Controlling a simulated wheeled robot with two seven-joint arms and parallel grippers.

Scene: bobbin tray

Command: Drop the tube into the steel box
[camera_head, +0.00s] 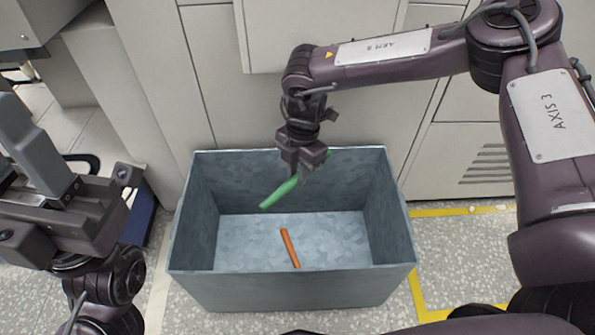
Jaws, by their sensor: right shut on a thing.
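A green tube (279,194) is held at a slant by my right gripper (297,176), which is shut on it. The tube hangs over the open steel box (294,291), apart from its floor, with its lower end toward the left. Its other end shows just right of the gripper. The grey steel box stands on the floor below. My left gripper (30,140) is at the left edge, away from the box, partly cut off by the frame; its jaw gap is unclear.
Pale cabinets (150,70) stand close behind the box. A yellow floor line (422,290) runs to its right. A dark blue object (140,222) stands left of the box.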

